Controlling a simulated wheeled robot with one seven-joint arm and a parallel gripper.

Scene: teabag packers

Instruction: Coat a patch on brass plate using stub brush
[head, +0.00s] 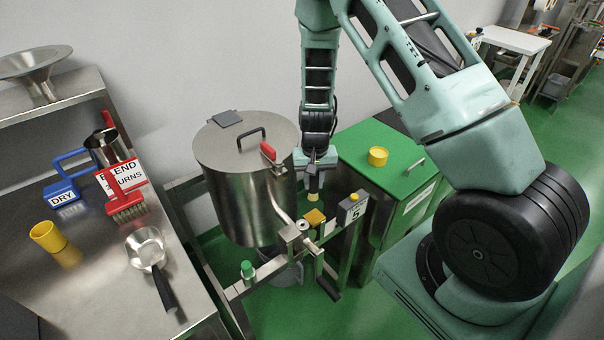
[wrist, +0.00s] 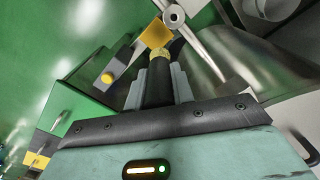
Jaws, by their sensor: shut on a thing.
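My gripper (head: 314,178) points down beside the steel drum and is shut on the stub brush (head: 313,194). In the wrist view my gripper (wrist: 158,88) has its grey fingers on both sides of the brush's black handle (wrist: 159,82), with the yellow tip (wrist: 157,58) pointing away. The brass plate (head: 314,217) is a small yellow square on the frame by the drum's outlet, just below the brush tip in the head view. The plate also shows in the wrist view (wrist: 155,32), just beyond the tip. I cannot tell whether tip and plate touch.
The steel drum (head: 232,170) stands left of my gripper, its outlet pipe close by. A grey box with a yellow button (head: 352,208) is right of the plate. A green cabinet (head: 370,146) bears a yellow cup (head: 377,156). A steel bench (head: 95,285) holds brushes and a scoop.

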